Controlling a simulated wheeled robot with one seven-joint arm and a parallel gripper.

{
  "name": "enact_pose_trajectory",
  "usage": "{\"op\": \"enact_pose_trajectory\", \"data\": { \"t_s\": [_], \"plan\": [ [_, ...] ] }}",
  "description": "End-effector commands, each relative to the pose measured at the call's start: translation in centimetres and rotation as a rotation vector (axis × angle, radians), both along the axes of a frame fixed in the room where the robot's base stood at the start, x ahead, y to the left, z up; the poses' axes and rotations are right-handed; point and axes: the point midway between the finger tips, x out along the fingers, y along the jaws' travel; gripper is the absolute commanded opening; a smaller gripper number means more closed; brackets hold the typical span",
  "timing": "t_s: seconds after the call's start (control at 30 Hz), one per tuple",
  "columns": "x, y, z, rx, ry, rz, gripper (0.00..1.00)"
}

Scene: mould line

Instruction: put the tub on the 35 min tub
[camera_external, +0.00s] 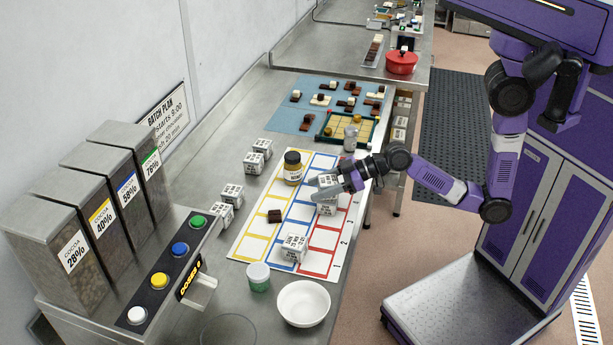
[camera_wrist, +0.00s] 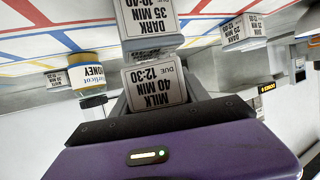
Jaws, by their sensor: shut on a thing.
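My gripper (camera_external: 328,186) is shut on a white tub with a label reading MILK 40 MIN, DUE 12:30; the held tub (camera_wrist: 158,84) shows between the fingers in the wrist view. Directly below it stands the 35 min tub (camera_external: 326,208), on the right part of the coloured grid mat. Its DARK 35 MIN label (camera_wrist: 150,15) reads upside down in the wrist view. The held tub looks lined up above this tub, very close to its lid; I cannot tell whether they touch. In the external view the gripper hides most of the held tub.
A honey jar (camera_external: 292,170) stands behind-left of the stack on the mat (camera_external: 262,240). Another tub (camera_external: 293,248) stands nearer the front, with a dark brown block (camera_external: 274,216) to its left. Several tubs (camera_external: 231,193) stand along the wall side. A white bowl (camera_external: 303,304) is at the front.

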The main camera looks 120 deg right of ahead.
Motion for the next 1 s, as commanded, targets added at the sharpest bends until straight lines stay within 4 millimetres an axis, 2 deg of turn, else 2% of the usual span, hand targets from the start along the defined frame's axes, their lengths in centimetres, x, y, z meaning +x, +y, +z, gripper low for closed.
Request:
{"op": "enact_pose_trajectory", "data": {
  "t_s": [0.1, 0.47, 0.5, 0.6, 1.0],
  "plan": [
    [-0.02, 0.02, -0.77, 0.000, -0.001, 0.000, 0.08],
    [0.00, 0.01, -1.10, -0.001, -0.002, 0.000, 0.08],
    [-0.02, 0.00, -1.09, 0.000, -0.001, 0.000, 0.56],
    [-0.02, 0.00, -1.05, 0.000, -0.001, 0.000, 0.74],
    [-0.16, 0.06, -0.61, -0.001, -0.001, -0.001, 0.74]
  ]
}}
